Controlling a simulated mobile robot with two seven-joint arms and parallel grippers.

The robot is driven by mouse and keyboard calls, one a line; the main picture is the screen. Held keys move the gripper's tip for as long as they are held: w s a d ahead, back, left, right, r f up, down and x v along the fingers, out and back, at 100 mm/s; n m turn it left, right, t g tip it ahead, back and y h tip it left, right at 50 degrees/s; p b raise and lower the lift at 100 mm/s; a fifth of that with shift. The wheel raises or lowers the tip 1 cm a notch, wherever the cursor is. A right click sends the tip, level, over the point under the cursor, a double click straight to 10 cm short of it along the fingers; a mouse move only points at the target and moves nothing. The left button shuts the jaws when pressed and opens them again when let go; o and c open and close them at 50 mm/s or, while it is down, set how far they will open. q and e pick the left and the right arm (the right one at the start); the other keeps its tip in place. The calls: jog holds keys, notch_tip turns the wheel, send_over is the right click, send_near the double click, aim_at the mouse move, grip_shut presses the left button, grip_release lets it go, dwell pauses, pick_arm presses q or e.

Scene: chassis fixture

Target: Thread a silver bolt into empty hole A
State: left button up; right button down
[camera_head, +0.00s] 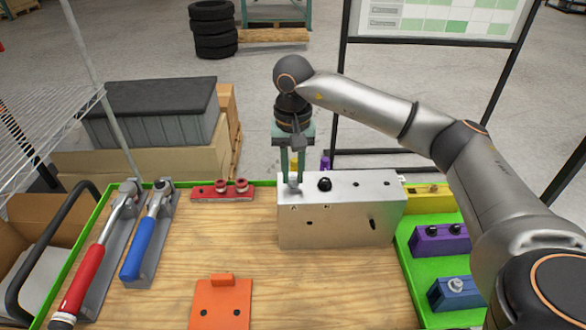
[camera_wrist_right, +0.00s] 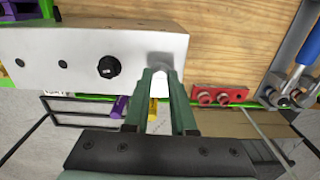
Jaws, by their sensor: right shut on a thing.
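The metal chassis block (camera_head: 340,225) stands at the back middle of the bench. A black bolt head (camera_head: 324,184) sits in its top; it also shows in the wrist view (camera_wrist_right: 108,67). My right gripper (camera_head: 291,184) points down at the left end of the block's top, above a small mark on the front face that is too small to read clearly. It is shut on a small silver piece, apparently a silver bolt (camera_head: 294,189), mostly hidden by the fingers. The hole under it is hidden. My left gripper is not in view.
A blue block (camera_head: 460,298) with a silver bolt and a purple block (camera_head: 430,246) lie on the green tray (camera_head: 409,268) at right. A red holder (camera_head: 212,193), red wrench (camera_head: 90,270), blue wrench (camera_head: 140,250) and orange fixture (camera_head: 220,300) are on the bench.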

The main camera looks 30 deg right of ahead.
jog(key=m, duration=0.5)
jog(key=shift+s+f+p, duration=0.1)
jog(key=shift+f+p, duration=0.15)
jog(key=shift+p, duration=0.05)
jog(key=m, duration=0.3)
jog(key=shift+f+m, duration=0.15)
jog(key=shift+m, duration=0.15)
jog(key=m, duration=0.2)
jog(key=shift+m+p, duration=0.35)
jog(key=shift+m, duration=0.05)
jog(key=m+p, duration=0.1)
jog(key=m, duration=0.5)
jog(key=shift+f+m, duration=0.1)
jog(key=shift+m, duration=0.2)
jog(key=m, duration=0.5)
jog(key=shift+f+p, duration=0.15)
jog(key=shift+p, duration=0.25)
jog(key=c, duration=0.7)
grip_release()
jog(key=shift+a, duration=0.1)
jog(key=shift+o, duration=0.2)
jog(key=shift+m, duration=0.3)
